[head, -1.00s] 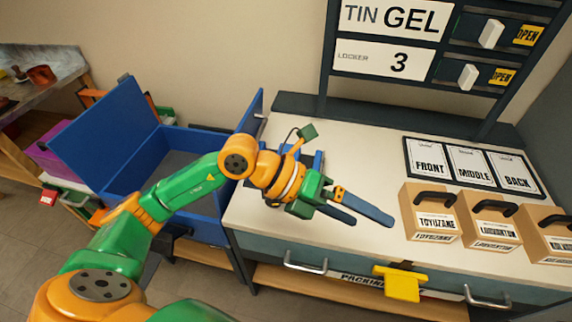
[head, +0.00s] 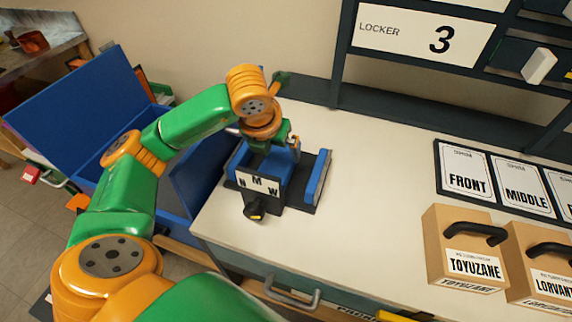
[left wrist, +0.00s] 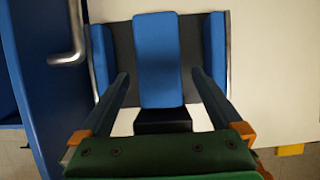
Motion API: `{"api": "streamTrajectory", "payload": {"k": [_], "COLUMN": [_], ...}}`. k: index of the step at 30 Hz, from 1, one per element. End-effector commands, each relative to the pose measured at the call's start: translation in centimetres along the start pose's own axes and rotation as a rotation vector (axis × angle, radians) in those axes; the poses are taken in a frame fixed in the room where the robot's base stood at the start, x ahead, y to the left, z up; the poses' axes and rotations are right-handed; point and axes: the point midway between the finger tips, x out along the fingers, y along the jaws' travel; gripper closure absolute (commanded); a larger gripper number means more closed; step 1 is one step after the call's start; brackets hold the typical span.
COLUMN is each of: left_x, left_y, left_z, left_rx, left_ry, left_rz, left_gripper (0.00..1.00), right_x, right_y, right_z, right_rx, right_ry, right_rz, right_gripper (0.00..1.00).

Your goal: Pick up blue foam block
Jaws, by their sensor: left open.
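The blue foam block (left wrist: 158,60) appears to be the long middle piece in the dark fixture (head: 268,196), lying between two blue side pads. In the head view the block is partly hidden by my left arm. My left gripper (left wrist: 160,74) is open and points down over the fixture. In the left wrist view its two fingers lie on either side of the block, with gaps to it, and hold nothing. Whether the fingertips are down at the block's height, I cannot tell. My right gripper is in neither view.
The fixture has a front plate marked N, M, W and a black knob (head: 254,211). A blue open-lidded bin (head: 75,95) stands to its left. Cardboard boxes with black handles (head: 462,248) and a card frame (head: 497,183) are at right. The white tabletop (head: 375,170) between is clear.

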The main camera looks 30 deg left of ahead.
Motion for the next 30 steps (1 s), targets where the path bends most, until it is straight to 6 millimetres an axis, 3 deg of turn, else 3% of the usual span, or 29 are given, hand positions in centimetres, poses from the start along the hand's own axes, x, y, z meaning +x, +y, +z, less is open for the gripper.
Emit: {"api": "streamTrajectory", "payload": {"k": [11, 18, 20, 26, 30], "left_x": [6.1, 6.8, 6.8, 6.7, 6.7], "left_y": [0.2, 0.2, 0.2, 0.2, 0.2], "left_z": [0.2, 0.2, 0.2, 0.2, 0.2], "left_rx": [0.001, 0.002, 0.002, 0.002, 0.002], "left_ry": [0.006, 0.001, 0.001, 0.001, 0.001], "left_rz": [-0.001, -0.001, -0.001, -0.002, -0.002], "left_gripper": [0.00, 0.00, 0.11, 0.65, 0.68], "right_x": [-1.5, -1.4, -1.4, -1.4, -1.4], "right_y": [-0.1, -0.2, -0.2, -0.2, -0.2], "right_z": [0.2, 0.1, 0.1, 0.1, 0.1], "right_rx": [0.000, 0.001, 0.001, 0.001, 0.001], "right_ry": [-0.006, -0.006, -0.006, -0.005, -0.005], "right_rz": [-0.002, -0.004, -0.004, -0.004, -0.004], "right_gripper": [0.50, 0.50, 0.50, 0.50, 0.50]}}
